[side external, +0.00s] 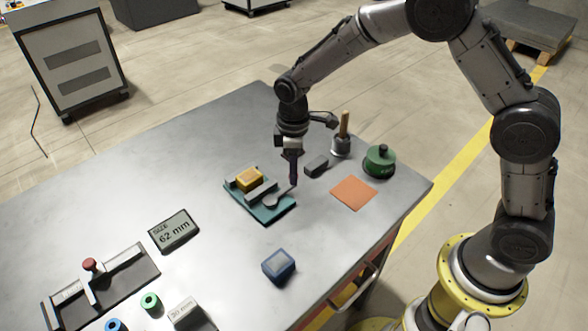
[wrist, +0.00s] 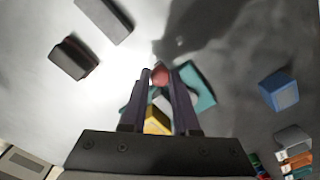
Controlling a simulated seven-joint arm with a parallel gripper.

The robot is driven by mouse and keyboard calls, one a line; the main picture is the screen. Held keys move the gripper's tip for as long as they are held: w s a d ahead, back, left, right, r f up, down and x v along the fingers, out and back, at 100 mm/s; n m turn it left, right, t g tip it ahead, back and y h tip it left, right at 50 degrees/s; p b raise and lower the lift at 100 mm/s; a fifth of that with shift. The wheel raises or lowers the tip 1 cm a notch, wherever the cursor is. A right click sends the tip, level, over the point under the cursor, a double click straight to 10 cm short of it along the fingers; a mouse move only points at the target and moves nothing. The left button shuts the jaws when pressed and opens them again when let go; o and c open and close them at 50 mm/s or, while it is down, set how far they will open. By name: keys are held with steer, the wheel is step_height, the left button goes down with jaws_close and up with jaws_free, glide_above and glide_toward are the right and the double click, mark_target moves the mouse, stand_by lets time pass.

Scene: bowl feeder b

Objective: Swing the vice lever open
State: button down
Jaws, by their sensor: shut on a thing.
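The vice has a teal base (side external: 257,214) with light grey jaws, and a yellow block (side external: 249,179) sits at its back left end. A grey lever (side external: 277,198) lies at the front right of the vice, its outer end at my fingers. My gripper (side external: 293,184) points down over that end. In the wrist view my gripper (wrist: 160,76) is shut on the lever's red knob (wrist: 160,74), which shows between the two fingertips. The fingers and palm hide much of the vice there; the teal base (wrist: 199,88) and yellow block (wrist: 156,122) show in part.
A dark block (side external: 316,166) lies close to the right of my gripper. A pot with a wooden handle (side external: 342,141), a green round part (side external: 380,161) and an orange mat (side external: 353,193) are farther right. A blue box (side external: 278,265) stands in front. A size display (side external: 174,231) lies front left.

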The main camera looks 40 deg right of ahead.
steer(key=shift+w+r, duration=0.15)
steer(key=shift+w, duration=0.05)
steer(key=c, duration=0.6)
jaws_free()
steer(key=shift+s, duration=0.1)
steer(key=shift+c, duration=0.2)
step_height(320, 180, up, 14)
